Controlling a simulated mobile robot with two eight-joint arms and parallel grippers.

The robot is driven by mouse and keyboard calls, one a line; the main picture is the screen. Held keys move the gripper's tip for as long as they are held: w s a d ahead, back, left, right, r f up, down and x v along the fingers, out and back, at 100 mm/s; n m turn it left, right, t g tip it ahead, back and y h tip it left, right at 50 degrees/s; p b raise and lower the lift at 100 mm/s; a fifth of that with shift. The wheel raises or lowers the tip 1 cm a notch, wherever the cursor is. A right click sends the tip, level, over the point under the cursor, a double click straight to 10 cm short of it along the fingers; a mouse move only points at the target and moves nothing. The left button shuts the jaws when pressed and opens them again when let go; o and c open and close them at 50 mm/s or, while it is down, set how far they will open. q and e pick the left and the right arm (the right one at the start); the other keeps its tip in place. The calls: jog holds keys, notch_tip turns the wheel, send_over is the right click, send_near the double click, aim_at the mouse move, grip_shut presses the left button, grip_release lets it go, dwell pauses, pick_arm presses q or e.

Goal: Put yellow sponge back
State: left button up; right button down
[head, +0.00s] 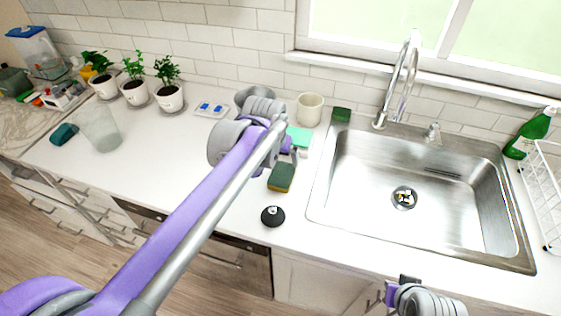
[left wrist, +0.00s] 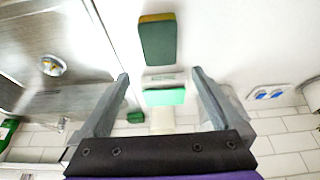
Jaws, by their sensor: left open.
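The yellow sponge (head: 281,178), with a dark green top and a yellow edge, lies flat on the counter left of the sink. In the left wrist view the sponge (left wrist: 157,42) lies beyond the fingertips, apart from them. My left gripper (left wrist: 160,75) is open and empty, its fingers spread above the counter. In the head view my left gripper (head: 292,153) is just behind the sponge, partly hidden by its wrist. My right gripper (head: 398,288) is low at the front, and its jaws are unclear.
A teal block (head: 300,136) lies behind the sponge, also visible in the left wrist view (left wrist: 164,97). A green sponge (head: 341,115) sits at the sink's (head: 318,200) back left corner. A black round stopper (head: 272,216) is in front. A cup (head: 310,109) stands behind.

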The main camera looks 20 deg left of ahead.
pick_arm(q)
jog(key=s+a+f, duration=0.1)
jog(key=s+f, duration=0.2)
jog(key=s, duration=0.4)
jog(key=s+a+f, duration=0.1)
jog(key=s+f, duration=0.2)
jog(key=s, duration=0.5)
jog(key=s+f+t, duration=0.1)
jog(key=s+f, duration=0.1)
jog(key=s, duration=0.5)
jog(key=shift+s+a+f, duration=0.4)
